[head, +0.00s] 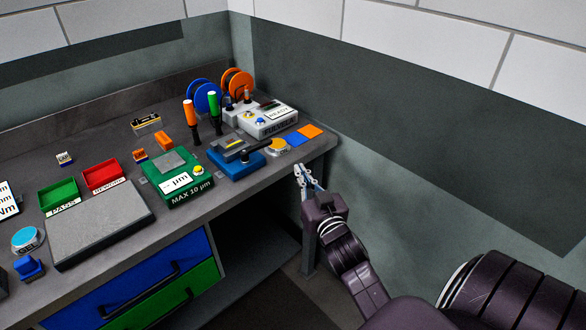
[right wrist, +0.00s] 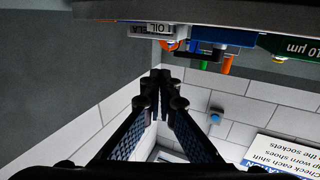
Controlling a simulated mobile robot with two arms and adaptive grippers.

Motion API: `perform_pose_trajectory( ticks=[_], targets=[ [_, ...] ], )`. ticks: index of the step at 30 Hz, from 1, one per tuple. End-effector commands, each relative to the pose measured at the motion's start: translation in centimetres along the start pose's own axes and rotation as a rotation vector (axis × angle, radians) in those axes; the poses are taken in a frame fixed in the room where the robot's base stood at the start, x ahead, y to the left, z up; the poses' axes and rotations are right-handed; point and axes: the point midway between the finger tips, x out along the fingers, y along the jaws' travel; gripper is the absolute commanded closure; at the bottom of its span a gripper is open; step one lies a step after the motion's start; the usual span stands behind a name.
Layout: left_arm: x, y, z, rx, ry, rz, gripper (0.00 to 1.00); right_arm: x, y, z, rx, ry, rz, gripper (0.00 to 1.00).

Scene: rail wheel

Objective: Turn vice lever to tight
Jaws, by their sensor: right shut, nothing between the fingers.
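The blue vice (head: 236,160) sits near the front edge of the bench. Its dark lever (head: 262,148) points to the right, towards a yellow round part. My right gripper (head: 304,176) is right of the vice, just off the bench's right front corner, apart from the lever. In the right wrist view its fingers (right wrist: 156,82) meet at the tips with nothing between them. That view is upside down; a blue part, likely the vice (right wrist: 222,36), shows at the bench edge. My left gripper is not in view.
A green gauge block (head: 175,178) stands left of the vice. Behind are orange and green-handled tools (head: 213,108), a grey machine (head: 262,118) and spools (head: 237,82). Orange and blue squares (head: 303,135) lie at the right corner. Drawers (head: 150,285) are below.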

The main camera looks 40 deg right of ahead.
Motion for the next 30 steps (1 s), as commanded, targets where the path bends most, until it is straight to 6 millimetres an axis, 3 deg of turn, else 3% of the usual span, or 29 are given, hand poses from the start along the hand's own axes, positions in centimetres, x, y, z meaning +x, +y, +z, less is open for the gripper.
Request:
perform_pose_trajectory(
  ticks=[6,15,22,30],
  targets=[
    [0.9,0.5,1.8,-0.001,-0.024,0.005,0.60,-0.4,0.6,0.5,0.000,-0.006,-0.018,1.00],
    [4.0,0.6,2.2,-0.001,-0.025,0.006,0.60,-0.5,1.2,1.4,-0.002,-0.022,-0.142,1.00],
    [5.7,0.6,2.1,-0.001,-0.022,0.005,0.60,-0.9,0.3,0.8,-0.003,-0.012,-0.258,1.00],
    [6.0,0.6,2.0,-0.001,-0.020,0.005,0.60,-1.0,-0.4,0.0,-0.002,0.000,-0.312,1.00]
  ],
)
